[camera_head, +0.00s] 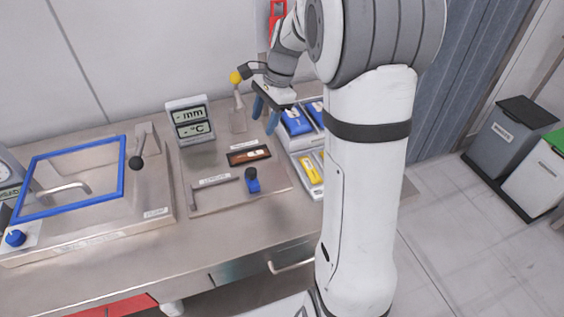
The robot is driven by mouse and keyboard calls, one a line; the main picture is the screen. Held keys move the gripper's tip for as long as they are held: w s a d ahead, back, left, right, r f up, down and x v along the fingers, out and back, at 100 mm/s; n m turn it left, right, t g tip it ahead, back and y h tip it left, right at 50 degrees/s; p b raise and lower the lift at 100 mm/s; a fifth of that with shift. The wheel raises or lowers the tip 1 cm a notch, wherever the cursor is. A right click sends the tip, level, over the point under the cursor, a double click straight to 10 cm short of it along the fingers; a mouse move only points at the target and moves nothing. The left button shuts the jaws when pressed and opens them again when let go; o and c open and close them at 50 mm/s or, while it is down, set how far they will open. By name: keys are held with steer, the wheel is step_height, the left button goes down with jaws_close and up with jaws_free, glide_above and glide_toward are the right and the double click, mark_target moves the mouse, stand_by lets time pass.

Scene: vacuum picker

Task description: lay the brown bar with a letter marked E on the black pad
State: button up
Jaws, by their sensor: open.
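My gripper (265,114) hangs over the back right of the bench, its two blue fingers apart with nothing visible between them. A dark, flat rectangular piece (249,156) lies on the bench plate below and left of the fingers. It has a brown area and small white patches on it. I cannot tell at this size whether this is the black pad, a brown bar, or both. No letter E is readable, so I cannot single out the marked bar. The gripper is apart from this piece. My arm hides part of the bench's right side.
A bin (286,138) with blue and yellow items stands right of the gripper. A post with a yellow ball (236,78) stands close left of it. A blue knob (252,182), a display (190,121) and a blue-framed basin (70,178) are nearby. The bench's front strip is clear.

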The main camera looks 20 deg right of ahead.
steer(key=s+a+r+n+t+h, duration=0.2)
steer(key=s+n, duration=1.2)
steer(key=s, duration=0.9)
steer(key=shift+s+a+r+n+t+h, duration=0.15)
steer(key=shift+s+r+n+t+h, duration=0.2)
steer(key=shift+h, duration=0.45)
steer(key=shift+w+f, duration=0.1)
